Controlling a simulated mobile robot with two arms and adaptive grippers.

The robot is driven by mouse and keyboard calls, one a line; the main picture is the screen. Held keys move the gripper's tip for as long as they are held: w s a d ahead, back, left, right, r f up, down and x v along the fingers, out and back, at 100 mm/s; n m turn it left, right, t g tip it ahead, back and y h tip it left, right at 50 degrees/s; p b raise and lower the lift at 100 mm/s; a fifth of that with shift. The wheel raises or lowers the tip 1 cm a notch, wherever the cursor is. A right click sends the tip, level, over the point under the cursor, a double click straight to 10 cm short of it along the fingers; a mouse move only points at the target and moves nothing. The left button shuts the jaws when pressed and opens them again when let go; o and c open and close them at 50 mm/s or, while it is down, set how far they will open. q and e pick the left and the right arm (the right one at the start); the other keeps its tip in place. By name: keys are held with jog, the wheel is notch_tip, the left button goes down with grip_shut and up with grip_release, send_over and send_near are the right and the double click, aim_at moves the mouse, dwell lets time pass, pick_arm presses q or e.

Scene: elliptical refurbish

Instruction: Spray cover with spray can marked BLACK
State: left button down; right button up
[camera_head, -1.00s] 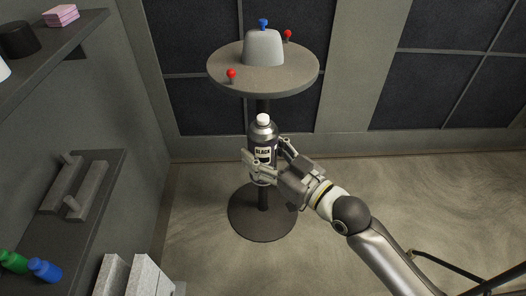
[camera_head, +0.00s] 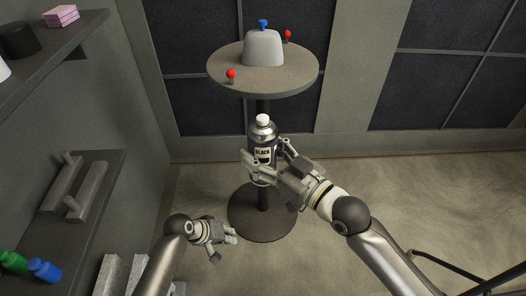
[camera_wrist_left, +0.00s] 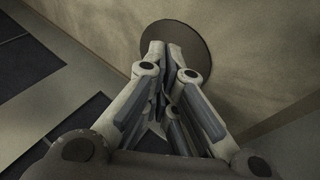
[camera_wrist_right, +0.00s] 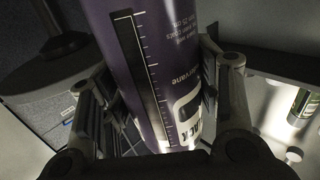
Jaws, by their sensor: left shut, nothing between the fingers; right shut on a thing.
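The spray can marked BLACK (camera_head: 263,153) is upright, with a white cap on top, in front of the round table's post. My right gripper (camera_head: 265,168) is shut around its body. In the right wrist view the dark can (camera_wrist_right: 150,60) fills the space between the fingers. The pale grey cover (camera_head: 263,48) sits on the round table (camera_head: 225,72), with a blue knob on top. It is above and behind the can in the head view. My left gripper (camera_head: 230,238) is shut and empty, low in front of the table's base. Its fingers are together in the left wrist view (camera_wrist_left: 168,75).
Shelves at left hold green (camera_head: 13,262) and blue (camera_head: 45,270) bottles, grey handled tools (camera_head: 85,192), a black round object (camera_head: 18,40) and pink blocks (camera_head: 61,15). The floor at right is mostly open.

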pick_arm(q)
jog(key=w+d+r+m+h, duration=0.15)
jog(key=w+d+r, duration=0.25)
jog(key=r, duration=0.7)
jog(key=w+d+r+h, duration=0.3)
jog(key=w+r, duration=0.2)
jog(key=r, duration=0.6)
jog(key=w+d+r+m+h, duration=0.15)
jog(key=w+d+r, duration=0.25)
jog(key=r, duration=0.7)
notch_tip(320, 180, up, 23)
jog(key=m+g+y, duration=0.2)
jog(key=m+y, duration=0.7)
jog(key=m, duration=0.1)
send_over(265, 116)
jog(key=shift+s+a+f, duration=0.1)
jog(key=shift+a+f, duration=0.1)
jog(key=shift+f, duration=1.35)
jog(key=shift+s+a+f, duration=0.1)
jog(key=shift+a+f, duration=0.1)
jog(key=shift+f, duration=1.3)
jog(key=shift+f, duration=0.15)
jog(key=shift+f, duration=0.5)
